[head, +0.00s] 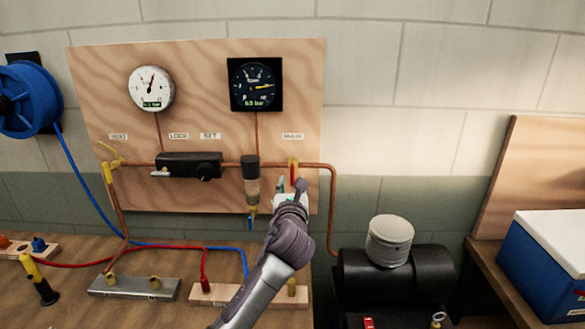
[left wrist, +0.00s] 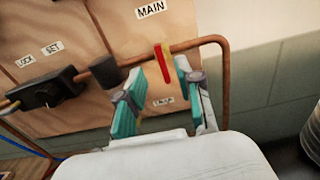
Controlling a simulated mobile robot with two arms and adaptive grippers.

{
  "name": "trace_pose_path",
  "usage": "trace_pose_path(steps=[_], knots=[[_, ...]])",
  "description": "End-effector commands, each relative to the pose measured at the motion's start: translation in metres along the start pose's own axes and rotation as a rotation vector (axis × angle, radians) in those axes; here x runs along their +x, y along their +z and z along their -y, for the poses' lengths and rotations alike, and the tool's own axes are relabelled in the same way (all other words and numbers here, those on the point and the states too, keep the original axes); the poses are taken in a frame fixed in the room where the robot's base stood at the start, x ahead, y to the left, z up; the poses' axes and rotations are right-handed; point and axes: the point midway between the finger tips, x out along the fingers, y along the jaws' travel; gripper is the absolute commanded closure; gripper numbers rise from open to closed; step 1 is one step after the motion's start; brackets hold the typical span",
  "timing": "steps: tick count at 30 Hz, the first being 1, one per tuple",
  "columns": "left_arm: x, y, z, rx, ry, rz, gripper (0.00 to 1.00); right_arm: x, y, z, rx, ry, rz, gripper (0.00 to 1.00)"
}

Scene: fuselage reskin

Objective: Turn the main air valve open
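The main air valve's red and yellow handle (head: 294,172) sits on the copper pipe under the MAIN label (head: 292,136). It stands roughly upright, across the pipe. In the left wrist view the handle (left wrist: 163,62) shows between the two teal finger pads of my left gripper (left wrist: 158,72). That gripper is open, with a gap visible on each side of the handle; whether a fingertip touches it I cannot tell. In the head view my left gripper (head: 291,191) is at the handle's lower end and partly hides it. My right gripper is not in view.
The wooden panel carries a white gauge (head: 151,88), a black gauge (head: 255,84) reading about 6.0 bar, a black lock/set unit (head: 189,165) and a dark cylindrical filter (head: 250,168). The copper pipe (head: 333,205) bends down right of the valve. A black tank (head: 397,275) stands lower right.

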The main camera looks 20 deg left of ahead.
Motion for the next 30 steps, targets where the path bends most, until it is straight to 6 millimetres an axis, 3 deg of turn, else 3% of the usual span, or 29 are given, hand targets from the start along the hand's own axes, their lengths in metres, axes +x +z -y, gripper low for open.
trace_pose_path(steps=[6,12,25,30], knots=[[0.046,0.002,0.000,-0.002,0.001,-0.002,0.65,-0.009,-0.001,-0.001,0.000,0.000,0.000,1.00],[0.072,0.000,0.000,-0.003,0.001,-0.002,0.65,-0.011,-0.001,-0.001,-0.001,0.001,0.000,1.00],[0.080,0.000,0.000,-0.003,0.000,-0.001,0.65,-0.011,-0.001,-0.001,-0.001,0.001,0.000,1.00],[0.080,-0.001,0.000,-0.003,0.000,-0.001,0.91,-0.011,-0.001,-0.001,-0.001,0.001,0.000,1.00]])
